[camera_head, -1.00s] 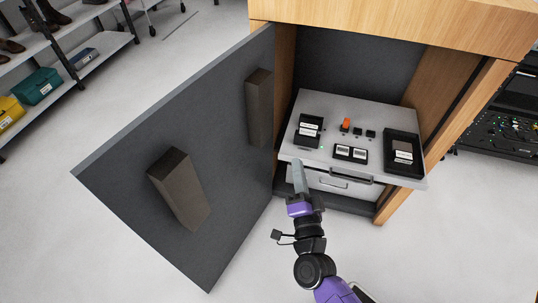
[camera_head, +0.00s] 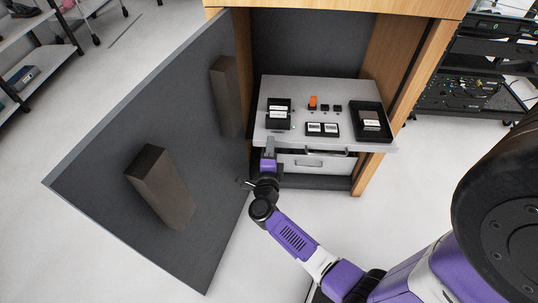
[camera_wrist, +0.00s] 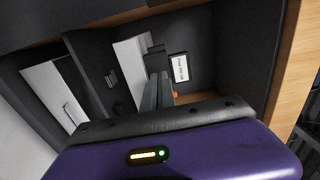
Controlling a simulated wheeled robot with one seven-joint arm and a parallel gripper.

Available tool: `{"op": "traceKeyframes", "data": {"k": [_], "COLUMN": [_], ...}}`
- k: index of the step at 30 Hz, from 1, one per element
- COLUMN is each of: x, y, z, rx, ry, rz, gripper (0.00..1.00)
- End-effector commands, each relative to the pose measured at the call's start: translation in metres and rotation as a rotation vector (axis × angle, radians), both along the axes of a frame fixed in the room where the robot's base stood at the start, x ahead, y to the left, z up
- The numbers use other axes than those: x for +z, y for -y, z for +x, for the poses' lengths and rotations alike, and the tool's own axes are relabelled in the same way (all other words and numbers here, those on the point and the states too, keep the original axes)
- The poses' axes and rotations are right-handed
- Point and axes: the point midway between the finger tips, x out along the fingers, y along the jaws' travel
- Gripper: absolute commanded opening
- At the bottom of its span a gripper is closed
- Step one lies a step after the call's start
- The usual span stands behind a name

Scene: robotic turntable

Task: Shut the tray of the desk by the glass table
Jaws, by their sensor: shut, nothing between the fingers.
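The desk is a wooden cabinet (camera_head: 400,105) with its grey door (camera_head: 95,185) swung open to the left. A light grey tray (camera_head: 285,93) is slid out of it, its front edge jutting past the right post. A dark handle (camera_head: 326,151) sits under that edge. My gripper (camera_head: 269,145) is shut and empty at the tray's front left corner; whether it touches is unclear. In the wrist view my gripper (camera_wrist: 158,88) points into the cabinet's dark inside. No glass table shows.
Small black devices, an orange item (camera_head: 313,102) and a black box (camera_head: 370,121) lie on the tray. A drawer (camera_head: 308,163) is below it. Two brown blocks are fixed on the door. Equipment racks (camera_head: 475,75) stand at right. The floor in front is open.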

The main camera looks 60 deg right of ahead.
Motion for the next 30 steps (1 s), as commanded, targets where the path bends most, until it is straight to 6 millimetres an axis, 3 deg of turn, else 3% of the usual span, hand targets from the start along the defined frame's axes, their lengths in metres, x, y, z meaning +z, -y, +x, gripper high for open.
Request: {"op": "traceKeyframes", "data": {"k": [6, 12, 30], "x": [-0.001, 0.000, 0.000], "y": [0.037, 0.056, 0.063], "z": [0.015, 0.023, 0.026], "rx": [-0.002, -0.001, 0.000], "ry": [0.001, 0.000, 0.000], "rz": [-0.001, -0.001, -0.001], "gripper": [0.00, 0.00, 0.00]}}
